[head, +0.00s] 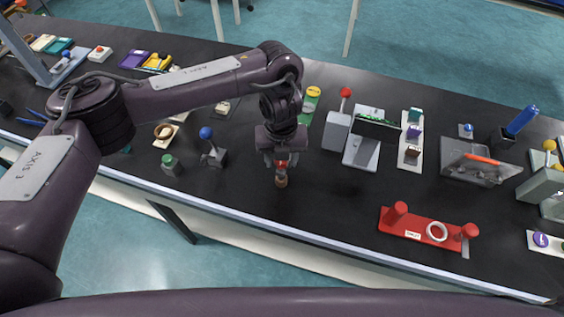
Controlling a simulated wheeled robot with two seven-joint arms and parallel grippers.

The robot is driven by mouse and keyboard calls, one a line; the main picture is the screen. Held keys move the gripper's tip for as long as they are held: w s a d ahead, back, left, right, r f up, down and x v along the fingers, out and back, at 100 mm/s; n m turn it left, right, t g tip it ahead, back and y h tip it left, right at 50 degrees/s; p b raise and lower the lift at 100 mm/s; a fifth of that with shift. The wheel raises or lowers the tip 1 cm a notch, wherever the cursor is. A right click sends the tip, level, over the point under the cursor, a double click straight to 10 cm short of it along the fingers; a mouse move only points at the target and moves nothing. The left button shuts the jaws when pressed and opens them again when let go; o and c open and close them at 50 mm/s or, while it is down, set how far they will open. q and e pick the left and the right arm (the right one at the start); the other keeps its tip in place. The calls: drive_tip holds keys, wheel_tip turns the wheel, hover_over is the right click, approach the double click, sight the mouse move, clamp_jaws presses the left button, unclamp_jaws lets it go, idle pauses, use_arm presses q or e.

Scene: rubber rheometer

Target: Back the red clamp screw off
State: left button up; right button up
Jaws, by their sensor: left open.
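My left gripper (281,162) points down at the bench near its front edge. It is open, with its fingers on either side of a small red piece (282,165) that sits above a brown round base (281,182). The red piece may be the red clamp screw, but it is too small and too covered by the fingers to be sure. I cannot tell whether the fingers touch it. My right gripper is not in view.
A blue-knobbed lever (206,133) and a green-topped piece (171,164) stand left of the gripper. A grey device with a red-balled lever (345,93) stands behind right. A red stand (405,225) with a white ring lies at front right. Bench between is clear.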

use_arm(q)
drive_tip(key=m+b, duration=0.1)
drive_tip(key=m, duration=0.3)
drive_tip(key=shift+f+b, duration=0.2)
drive_tip(key=shift+b, duration=0.2)
drive_tip(key=shift+r+m, duration=0.15)
drive_tip(key=shift+m, duration=0.65)
drive_tip(key=shift+m+b, duration=0.9)
drive_tip(key=shift+m, duration=0.1)
drive_tip(key=shift+m+b, duration=0.3)
drive_tip(key=shift+m, duration=0.9)
